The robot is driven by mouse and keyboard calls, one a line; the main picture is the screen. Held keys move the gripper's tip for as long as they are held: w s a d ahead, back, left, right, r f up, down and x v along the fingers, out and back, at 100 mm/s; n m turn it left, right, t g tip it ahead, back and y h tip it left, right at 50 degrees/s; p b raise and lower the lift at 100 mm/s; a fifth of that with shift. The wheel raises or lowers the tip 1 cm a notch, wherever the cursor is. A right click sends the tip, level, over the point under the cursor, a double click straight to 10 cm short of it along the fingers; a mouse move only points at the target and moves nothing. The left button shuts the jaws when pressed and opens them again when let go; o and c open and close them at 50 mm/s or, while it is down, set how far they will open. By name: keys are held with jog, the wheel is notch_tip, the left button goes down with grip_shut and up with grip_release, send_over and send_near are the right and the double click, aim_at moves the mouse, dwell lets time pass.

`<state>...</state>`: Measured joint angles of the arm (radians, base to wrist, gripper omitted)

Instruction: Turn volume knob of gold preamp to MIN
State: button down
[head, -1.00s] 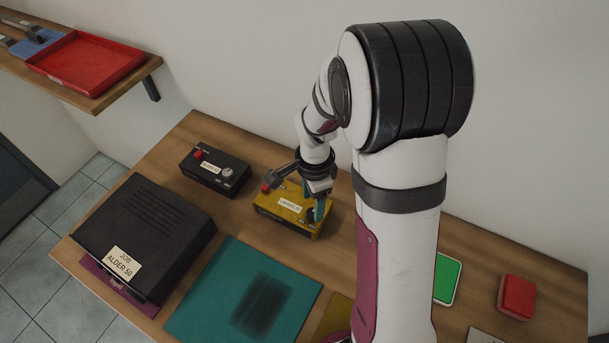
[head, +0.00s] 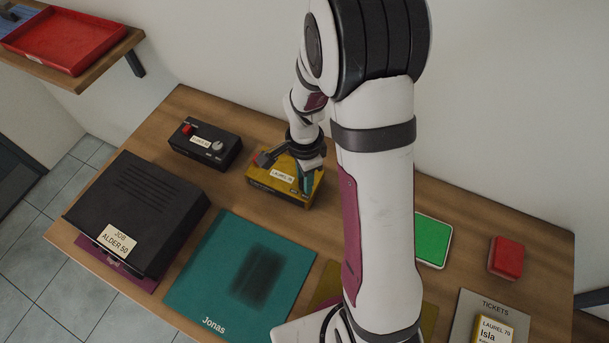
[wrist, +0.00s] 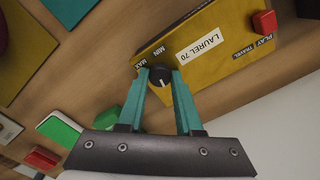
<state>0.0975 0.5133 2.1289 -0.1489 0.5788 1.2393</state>
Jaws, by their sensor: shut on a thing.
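The gold preamp (head: 272,186) sits on the wooden bench, labelled LAUREL 70; it also shows in the wrist view (wrist: 222,70). Its black volume knob (wrist: 159,79) has a pale pointer line and sits near the MIN and MAX marks. The pointer runs down toward my gripper, away from both marks. My gripper (wrist: 160,78) has its teal fingers shut on the knob, one on each side. In the head view the gripper (head: 303,193) is over the preamp's right end and hides the knob. A red switch (wrist: 264,22) is at the preamp's other end.
A large black case (head: 137,205) marked ALDER 50 is at front left. A teal mat (head: 205,270) lies in front. A green pad (head: 433,240) and red block (head: 506,257) are right.

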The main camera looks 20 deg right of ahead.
jog(key=shift+n, duration=0.4)
jog(key=n, duration=0.5)
jog(key=shift+n, duration=0.3)
jog(key=n, duration=1.2)
jog(key=shift+n, duration=0.4)
jog(key=n, duration=0.6)
jog(key=shift+n, duration=0.3)
jog(key=c, duration=0.6)
grip_release()
